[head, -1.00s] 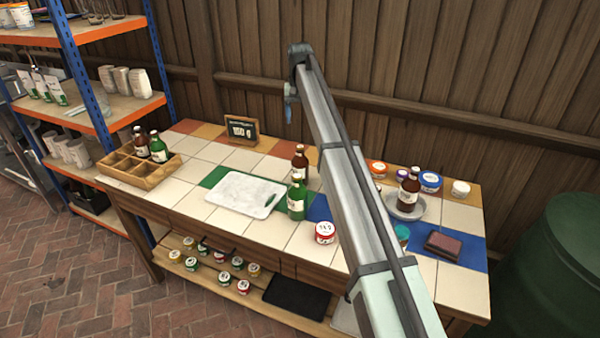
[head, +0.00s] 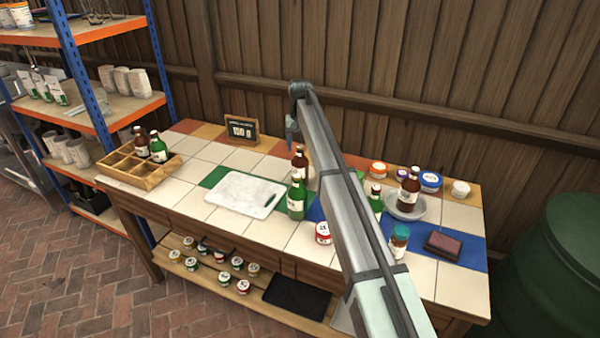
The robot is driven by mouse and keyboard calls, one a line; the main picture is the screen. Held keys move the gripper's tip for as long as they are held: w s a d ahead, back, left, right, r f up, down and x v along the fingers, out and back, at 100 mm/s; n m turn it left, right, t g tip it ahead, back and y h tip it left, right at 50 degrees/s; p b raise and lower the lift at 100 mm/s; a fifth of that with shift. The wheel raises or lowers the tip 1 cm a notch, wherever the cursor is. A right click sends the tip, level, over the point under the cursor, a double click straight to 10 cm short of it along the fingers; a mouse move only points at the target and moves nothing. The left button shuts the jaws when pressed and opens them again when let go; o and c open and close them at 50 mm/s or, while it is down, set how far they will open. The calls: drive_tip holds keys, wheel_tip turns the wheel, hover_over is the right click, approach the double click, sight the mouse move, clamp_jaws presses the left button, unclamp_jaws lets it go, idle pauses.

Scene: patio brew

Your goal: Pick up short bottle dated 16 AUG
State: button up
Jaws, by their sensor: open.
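Several bottles show in the head view, and their label dates are too small to read. A brown bottle (head: 299,158) and a green bottle (head: 296,200) stand upright near the table's middle. Another green bottle (head: 376,201) stands right of my arm, partly hidden. A brown bottle (head: 409,190) stands on a round plate (head: 420,212). A brown bottle (head: 141,143) and a green bottle (head: 158,149) stand in the wooden crate. I cannot tell which is dated 16 AUG. My gripper (head: 290,128) is small in view, open and empty, pointing down above the table's rear.
A divided wooden crate (head: 138,176) stands at the table's left end. A white board (head: 240,195) lies at the centre. A small sign (head: 241,130) stands behind it. Jars (head: 323,233) and a dark red block (head: 441,245) are around. A shelf rack (head: 90,90) is at left.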

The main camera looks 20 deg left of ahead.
sight(300, 166)
wheel_tip(300, 166, down, 2)
drive_tip(key=shift+f, duration=0.1)
clamp_jaws()
idle(0.6)
idle(0.9)
